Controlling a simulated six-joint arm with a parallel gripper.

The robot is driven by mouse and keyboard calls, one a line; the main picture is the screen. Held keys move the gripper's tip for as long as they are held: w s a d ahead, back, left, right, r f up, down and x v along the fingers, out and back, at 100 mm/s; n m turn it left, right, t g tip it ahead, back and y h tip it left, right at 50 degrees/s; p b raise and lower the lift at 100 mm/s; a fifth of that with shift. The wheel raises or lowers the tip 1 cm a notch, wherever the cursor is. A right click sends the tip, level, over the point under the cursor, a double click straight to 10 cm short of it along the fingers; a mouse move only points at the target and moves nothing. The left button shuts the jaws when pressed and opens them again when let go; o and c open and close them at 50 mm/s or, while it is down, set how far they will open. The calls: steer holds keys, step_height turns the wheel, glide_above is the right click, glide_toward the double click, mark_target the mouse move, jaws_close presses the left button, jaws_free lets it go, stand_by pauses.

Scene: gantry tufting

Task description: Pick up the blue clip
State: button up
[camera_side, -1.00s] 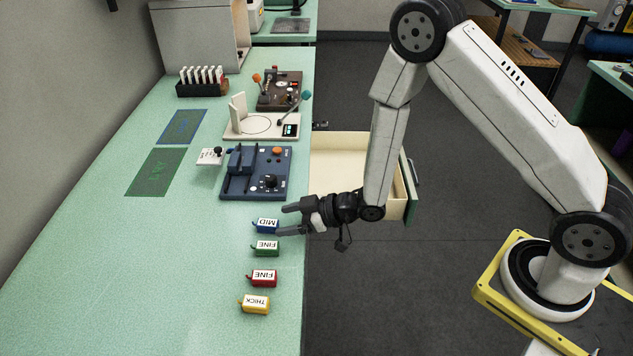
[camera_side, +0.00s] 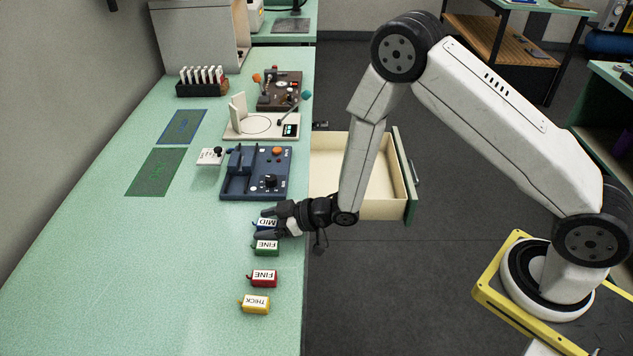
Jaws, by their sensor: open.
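The blue clip (camera_side: 258,224), with a white label reading MID, lies on the green bench top near its right edge. My gripper (camera_side: 265,224) is open and reaches in from the right, with one dark finger on the far side of the clip and one on the near side. The clip's label shows between the fingers, and parts of its blue body are hidden by them. I cannot tell whether the fingers touch it.
A green clip (camera_side: 265,248) lies just in front of the gripper, with a red clip (camera_side: 263,279) and a yellow clip (camera_side: 255,304) nearer. A dark blue machine (camera_side: 235,187) stands behind. An open drawer (camera_side: 405,207) juts out right.

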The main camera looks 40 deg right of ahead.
mark_target(268, 222)
jaws_close()
stand_by(0.3)
steer(key=shift+r, duration=0.15)
steer(key=shift+r, duration=4.85)
